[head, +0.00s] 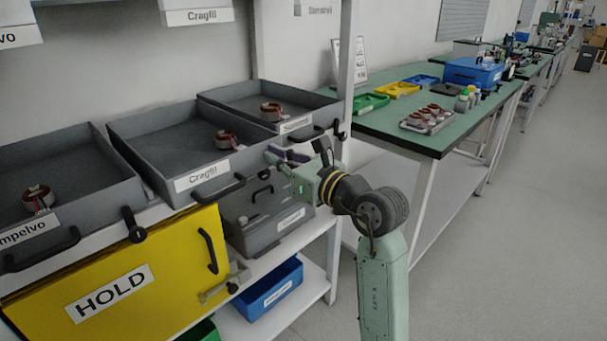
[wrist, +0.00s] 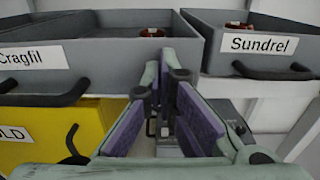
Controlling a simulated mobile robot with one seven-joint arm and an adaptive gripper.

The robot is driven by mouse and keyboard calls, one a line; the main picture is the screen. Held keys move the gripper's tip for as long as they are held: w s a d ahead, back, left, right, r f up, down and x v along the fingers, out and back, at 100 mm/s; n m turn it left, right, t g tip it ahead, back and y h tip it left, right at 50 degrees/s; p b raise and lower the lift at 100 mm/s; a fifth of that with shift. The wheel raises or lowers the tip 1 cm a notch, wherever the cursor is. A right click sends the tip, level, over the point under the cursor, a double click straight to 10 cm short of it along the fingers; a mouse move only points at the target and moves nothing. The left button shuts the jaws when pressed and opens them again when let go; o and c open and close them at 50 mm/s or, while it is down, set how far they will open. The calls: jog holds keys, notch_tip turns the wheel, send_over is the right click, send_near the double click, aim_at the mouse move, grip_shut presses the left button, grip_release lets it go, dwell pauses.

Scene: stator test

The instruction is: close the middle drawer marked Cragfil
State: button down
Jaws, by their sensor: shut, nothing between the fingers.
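The middle drawer marked Cragfil (head: 243,161) is grey and stands pulled out, with a copper-wound stator (head: 225,139) inside. Its white label and black handle (head: 222,190) are on the front; the drawer front also shows at the left of the wrist view (wrist: 125,60). My gripper (head: 279,157) is shut and empty, with purple finger pads. It is in front of the drawers, near the right end of the Cragfil front. Contact with the drawer cannot be told.
The Sundrel drawer (wrist: 240,65) at right and the mpelvo-labelled drawer (head: 75,165) at left also stand pulled out. A yellow HOLD panel (head: 170,265) hangs below, beside a grey lower unit (head: 262,205). A green-topped bench (head: 390,118) stands right; the floor beyond is clear.

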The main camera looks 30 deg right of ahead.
aim_at(261, 150)
jog(key=x, duration=0.5)
jog(key=shift+w+r, duration=0.1)
jog(key=shift+w, duration=0.05)
dwell(0.4)
